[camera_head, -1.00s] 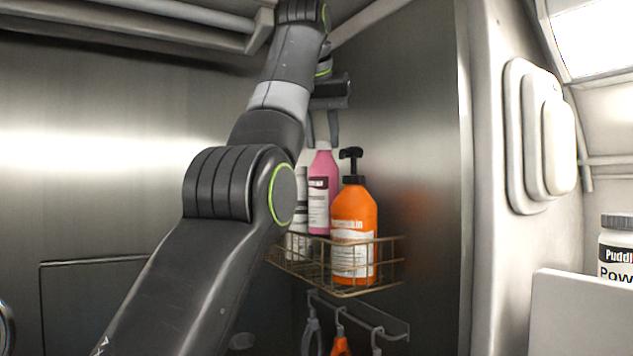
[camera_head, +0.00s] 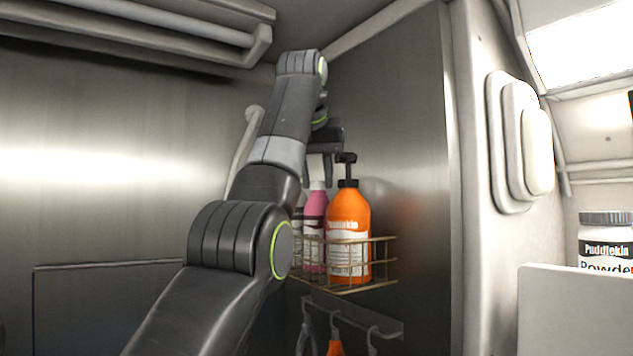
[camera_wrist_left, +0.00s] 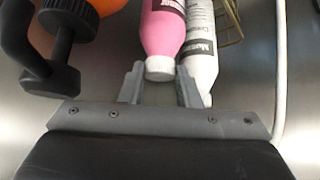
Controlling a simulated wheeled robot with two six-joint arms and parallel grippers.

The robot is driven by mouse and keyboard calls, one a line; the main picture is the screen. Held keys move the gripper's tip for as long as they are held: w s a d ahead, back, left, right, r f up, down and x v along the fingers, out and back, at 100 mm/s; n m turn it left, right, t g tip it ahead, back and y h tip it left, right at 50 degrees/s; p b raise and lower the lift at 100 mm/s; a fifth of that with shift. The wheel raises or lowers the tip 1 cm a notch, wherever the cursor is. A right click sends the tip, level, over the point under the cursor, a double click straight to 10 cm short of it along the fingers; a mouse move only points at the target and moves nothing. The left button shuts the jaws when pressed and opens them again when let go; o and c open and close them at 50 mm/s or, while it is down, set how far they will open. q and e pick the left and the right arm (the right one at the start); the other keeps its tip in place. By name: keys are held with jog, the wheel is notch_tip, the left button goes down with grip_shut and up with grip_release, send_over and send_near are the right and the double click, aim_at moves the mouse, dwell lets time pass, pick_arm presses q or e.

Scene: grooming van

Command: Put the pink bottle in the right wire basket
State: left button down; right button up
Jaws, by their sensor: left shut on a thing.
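The pink bottle (camera_head: 316,207) stands upright in the wire basket (camera_head: 372,287) on the corner wall, behind and left of the orange pump bottle (camera_head: 348,215). Its lower part shows through the wires; I cannot tell whether it touches the basket floor. My left gripper (camera_head: 324,172) reaches down from above and is shut on the pink bottle at its white cap. In the left wrist view the fingers (camera_wrist_left: 160,78) are on either side of the cap of the pink bottle (camera_wrist_left: 163,28). My right gripper is out of view.
A white bottle (camera_wrist_left: 201,45) is close beside the pink one. The black pump head (camera_wrist_left: 62,45) rises on the other side. Hooks with hanging items (camera_head: 335,335) are below the basket. A white powder jar (camera_head: 606,240) stands at the right behind a pale panel (camera_head: 570,310).

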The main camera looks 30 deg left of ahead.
pick_arm(q)
jog(key=c, duration=1.5)
grip_release()
jog(key=shift+w, duration=0.1)
jog(key=o, duration=0.4)
jog(key=shift+s+d+r, duration=0.1)
jog(key=shift+s, duration=0.25)
jog(key=shift+o, duration=0.2)
jog(key=shift+s, duration=0.15)
jog(key=shift+r, duration=0.1)
jog(key=shift+r, duration=0.2)
jog(key=p+v, duration=0.2)
jog(key=v, duration=0.9)
jog(key=shift+s+p, duration=0.2)
jog(key=shift+p, duration=0.1)
